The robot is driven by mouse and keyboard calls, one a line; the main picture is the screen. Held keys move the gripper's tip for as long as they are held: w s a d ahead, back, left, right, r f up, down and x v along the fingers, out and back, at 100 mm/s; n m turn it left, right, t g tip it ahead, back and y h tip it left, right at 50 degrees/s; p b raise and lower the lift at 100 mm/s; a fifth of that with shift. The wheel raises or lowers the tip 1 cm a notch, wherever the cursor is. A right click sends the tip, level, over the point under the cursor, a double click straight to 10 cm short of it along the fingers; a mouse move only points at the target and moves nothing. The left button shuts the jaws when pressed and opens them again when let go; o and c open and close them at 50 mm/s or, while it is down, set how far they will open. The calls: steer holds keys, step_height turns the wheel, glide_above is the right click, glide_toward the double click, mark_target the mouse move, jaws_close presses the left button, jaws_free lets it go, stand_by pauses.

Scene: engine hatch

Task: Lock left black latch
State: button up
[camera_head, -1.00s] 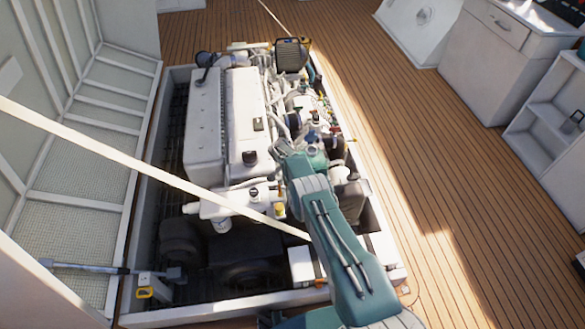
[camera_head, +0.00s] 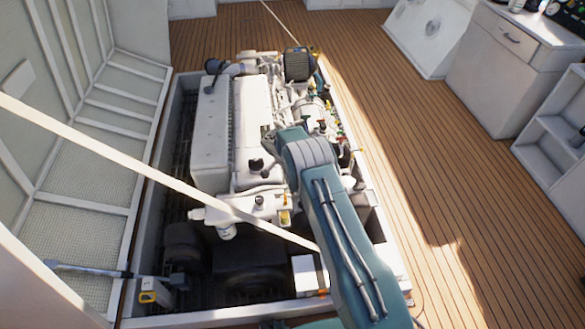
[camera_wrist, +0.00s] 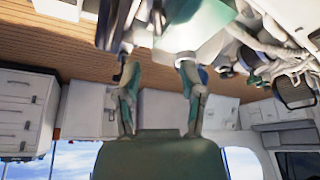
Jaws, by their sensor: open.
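My gripper (camera_wrist: 158,68) shows in the wrist view with its two fingers apart and nothing between them. Engine parts lie just beyond the fingertips at the top of that view, blurred and close. In the head view my arm reaches over the right part of the white engine (camera_head: 212,135), and the arm hides most of the gripper. I cannot pick out the left black latch with certainty in either view. Dark caps (camera_head: 255,165) sit on the engine's top, left of my arm. No contact between the fingers and any part is visible.
The engine sits in a sunken bay with a pale rim (camera_head: 143,235). The raised hatch panel (camera_head: 75,220) stands at left, and a pale strut (camera_head: 130,145) crosses the front of the bay. The wooden deck (camera_head: 440,180) at right is clear up to the white cabinets (camera_head: 505,70).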

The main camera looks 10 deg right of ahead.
steer(key=shift+a+r, duration=0.1)
steer(key=shift+r, duration=0.05)
steer(key=o, duration=0.6)
steer(key=shift+o, duration=0.4)
steer(key=w+d+f+n+t+y, duration=0.1)
steer(key=d+f+n+t+y, duration=0.2)
steer(key=d+f+n, duration=0.4)
steer(key=shift+f+n+t+y, duration=0.3)
steer(key=shift+n+t+y, duration=0.1)
steer(key=shift+n+t, duration=0.2)
steer(key=s+d+n+t+y, duration=0.3)
steer(key=s+n+t+y, duration=0.2)
steer(key=s+n+y, duration=0.4)
steer(key=shift+w+a+f+n+h, duration=0.15)
steer(key=shift+w+a+f+h, duration=0.2)
steer(key=shift+w+a+f, duration=0.9)
steer(key=shift+w+a+f+n+h, duration=0.1)
steer(key=shift+w+a+h, duration=0.4)
steer(key=shift+w, duration=1.6)
steer(key=shift+w+a+f+n+h, duration=0.2)
steer(key=shift+w+a+f, duration=0.65)
steer(key=shift+w, duration=0.85)
steer(key=shift+a+r, duration=0.1)
steer(key=shift+r, duration=0.05)
